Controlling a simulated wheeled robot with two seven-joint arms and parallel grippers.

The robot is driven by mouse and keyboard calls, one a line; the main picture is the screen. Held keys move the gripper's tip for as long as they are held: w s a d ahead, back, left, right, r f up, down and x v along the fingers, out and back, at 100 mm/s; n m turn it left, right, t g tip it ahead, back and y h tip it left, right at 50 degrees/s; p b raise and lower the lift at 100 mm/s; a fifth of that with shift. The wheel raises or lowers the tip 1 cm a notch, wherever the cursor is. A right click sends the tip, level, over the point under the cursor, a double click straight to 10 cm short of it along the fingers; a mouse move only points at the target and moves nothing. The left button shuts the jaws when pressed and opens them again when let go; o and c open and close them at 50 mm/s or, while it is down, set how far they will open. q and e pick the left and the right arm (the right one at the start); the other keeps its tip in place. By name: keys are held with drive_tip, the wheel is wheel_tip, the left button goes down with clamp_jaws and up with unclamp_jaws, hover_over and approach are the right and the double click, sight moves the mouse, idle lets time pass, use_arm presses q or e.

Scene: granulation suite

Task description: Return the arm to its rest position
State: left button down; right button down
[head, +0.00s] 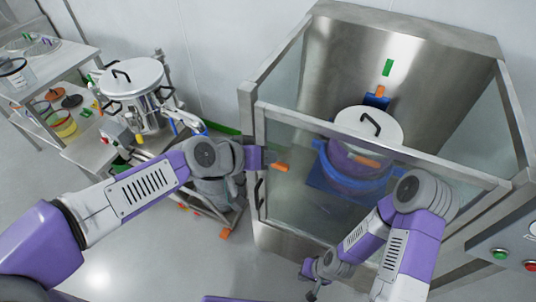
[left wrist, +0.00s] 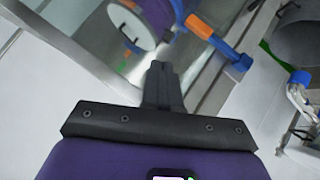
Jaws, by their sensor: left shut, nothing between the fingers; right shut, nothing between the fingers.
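My left arm reaches in from the left in the head view. Its gripper (head: 262,159) is beside the front left post of the glass-walled steel cabinet (head: 250,110), close to an orange handle end (head: 280,167). In the left wrist view my left gripper (left wrist: 160,72) has its dark fingers together with nothing between them.
Inside the cabinet stands a lidded drum (head: 370,127) with a blue cradle (head: 335,185). A steel vessel with a white lid (head: 132,78) stands at the left. A shelved trolley (head: 70,55) is at the far left. Clear floor (head: 120,265) shows at lower left.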

idle(0.3)
use_arm(q)
drive_tip(key=a+f+n+g+y, duration=0.1)
drive_tip(key=a+f+g, duration=0.1)
drive_tip(key=f, duration=0.9)
drive_tip(key=a+f+n+g+y, duration=0.1)
drive_tip(key=a+f, duration=0.1)
drive_tip(key=f, duration=1)
drive_tip(key=s+f+n+g, duration=0.1)
drive_tip(key=s+f+g, duration=0.1)
drive_tip(key=s+f, duration=0.5)
drive_tip(key=s+a+f+n+g+y, duration=0.1)
drive_tip(key=s+f, duration=0.6)
drive_tip(key=f, duration=0.6)
drive_tip(key=shift+s+a+f+g, duration=0.2)
drive_tip(key=shift+s+a+g, duration=0.1)
drive_tip(key=shift+s+g, duration=0.1)
